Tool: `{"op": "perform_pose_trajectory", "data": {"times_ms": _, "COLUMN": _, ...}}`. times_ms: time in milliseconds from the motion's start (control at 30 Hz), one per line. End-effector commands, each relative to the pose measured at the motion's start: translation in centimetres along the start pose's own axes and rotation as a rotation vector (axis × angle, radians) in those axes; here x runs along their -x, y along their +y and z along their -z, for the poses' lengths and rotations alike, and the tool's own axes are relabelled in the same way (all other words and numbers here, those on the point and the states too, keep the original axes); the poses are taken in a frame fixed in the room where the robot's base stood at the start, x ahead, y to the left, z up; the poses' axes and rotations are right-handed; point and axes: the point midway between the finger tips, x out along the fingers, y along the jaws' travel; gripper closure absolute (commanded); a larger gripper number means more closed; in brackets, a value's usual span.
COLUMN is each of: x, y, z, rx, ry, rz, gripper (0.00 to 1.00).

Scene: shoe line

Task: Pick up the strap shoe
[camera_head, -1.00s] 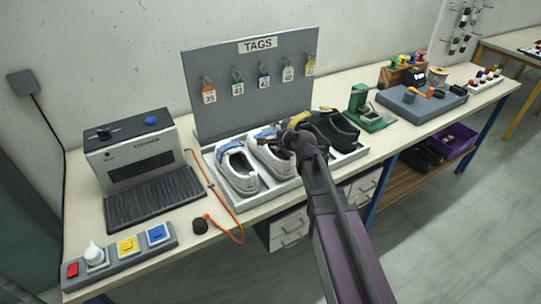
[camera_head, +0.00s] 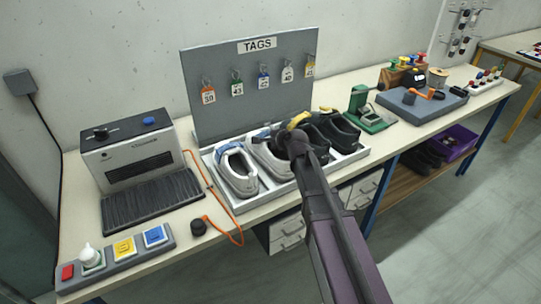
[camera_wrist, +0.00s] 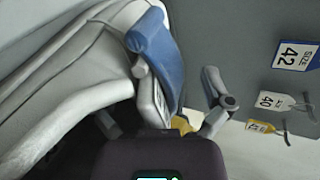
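Two pale grey-white shoes with blue parts stand side by side in a tray (camera_head: 240,207): a left one (camera_head: 238,180) and a second one (camera_head: 270,160). My gripper (camera_head: 292,142) is over the right side of the second shoe, and my arm hides part of it. In the wrist view a pale shoe (camera_wrist: 60,85) with a blue strap-like piece (camera_wrist: 152,45) fills the left and middle. My gripper (camera_wrist: 160,85) shows one finger right of the blue piece with a gap.
Dark shoes (camera_head: 337,130) stand right of my gripper in the same tray, beside a yellow piece (camera_head: 298,119). The tags board (camera_head: 220,110) rises close behind. A steamer (camera_head: 135,155) stands left, a green device (camera_head: 368,110) right.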

Motion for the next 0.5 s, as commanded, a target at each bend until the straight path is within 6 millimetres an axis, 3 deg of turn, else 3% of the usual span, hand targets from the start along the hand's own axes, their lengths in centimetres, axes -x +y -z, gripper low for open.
{"op": "perform_pose_trajectory", "data": {"times_ms": 33, "x": 0.00, "y": 0.00, "z": -0.02, "rx": 0.000, "ry": 0.000, "rz": 0.000, "gripper": 0.18}}
{"op": "perform_pose_trajectory", "data": {"times_ms": 67, "x": -0.01, "y": 0.00, "z": -0.02, "rx": 0.000, "ry": 0.000, "rz": 0.000, "gripper": 0.27}}
{"op": "perform_pose_trajectory", "data": {"times_ms": 300, "x": -0.02, "y": 0.02, "z": -0.06, "rx": 0.000, "ry": -0.001, "rz": -0.001, "gripper": 0.98}}
{"op": "perform_pose_trajectory", "data": {"times_ms": 500, "x": -0.04, "y": 0.03, "z": -0.14, "rx": 0.000, "ry": -0.002, "rz": -0.001, "gripper": 1.00}}
